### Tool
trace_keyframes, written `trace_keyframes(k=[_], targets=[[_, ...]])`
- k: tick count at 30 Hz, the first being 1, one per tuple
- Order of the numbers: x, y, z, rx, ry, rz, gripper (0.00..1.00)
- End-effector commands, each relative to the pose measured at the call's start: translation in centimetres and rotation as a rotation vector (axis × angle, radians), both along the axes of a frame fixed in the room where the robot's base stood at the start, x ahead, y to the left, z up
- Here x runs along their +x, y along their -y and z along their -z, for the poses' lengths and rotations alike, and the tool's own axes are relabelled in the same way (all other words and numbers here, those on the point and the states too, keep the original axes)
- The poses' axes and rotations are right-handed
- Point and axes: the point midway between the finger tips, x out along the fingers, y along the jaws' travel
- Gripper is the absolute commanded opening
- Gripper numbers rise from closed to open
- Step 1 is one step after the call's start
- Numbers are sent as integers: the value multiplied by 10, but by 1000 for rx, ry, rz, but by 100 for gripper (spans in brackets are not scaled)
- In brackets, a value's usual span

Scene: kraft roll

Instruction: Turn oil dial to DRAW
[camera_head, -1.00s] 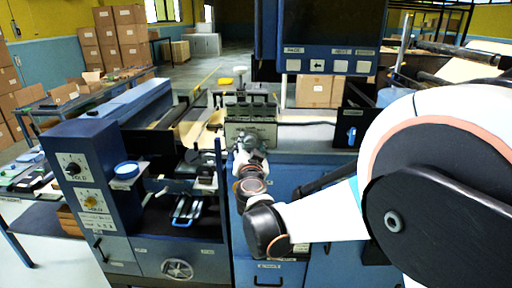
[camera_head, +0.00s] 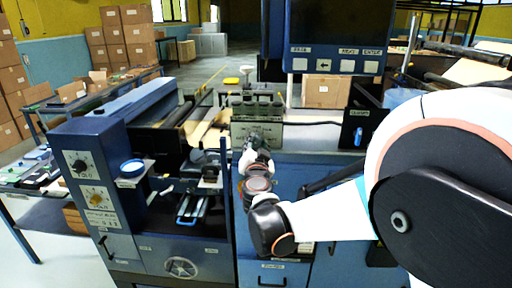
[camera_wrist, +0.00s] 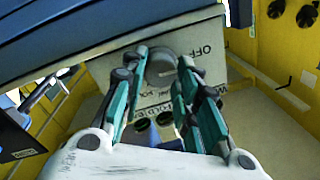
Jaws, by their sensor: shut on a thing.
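The oil dial (camera_wrist: 160,68) is a grey round knob on a pale panel (camera_wrist: 212,72) in the wrist view. My gripper (camera_wrist: 164,72) has a teal-and-black finger on each side of the knob and is shut on it. OFF is lettered on the panel to the knob's right. More lettering below shows partly between the fingers; I cannot read DRAW or tell where the dial points. In the head view the pale panel (camera_head: 271,132) stands at the back of the blue machine, with my gripper (camera_head: 252,138) against its front; the dial is hidden there.
A control cabinet (camera_head: 88,215) with a black knob (camera_head: 77,163) and a yellow knob (camera_head: 97,199) stands at left. A dark screen (camera_head: 338,30) with buttons hangs above right. A blue-handled valve (camera_head: 358,136) is right of the panel. Rollers flank the work area.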

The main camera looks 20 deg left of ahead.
Motion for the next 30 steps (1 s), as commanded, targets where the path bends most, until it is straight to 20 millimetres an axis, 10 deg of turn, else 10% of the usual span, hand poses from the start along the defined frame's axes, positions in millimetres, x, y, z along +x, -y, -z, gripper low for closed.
trace_keyframes(k=[30], targets=[[0, -1, 3, 871, -208, 1, 5]])
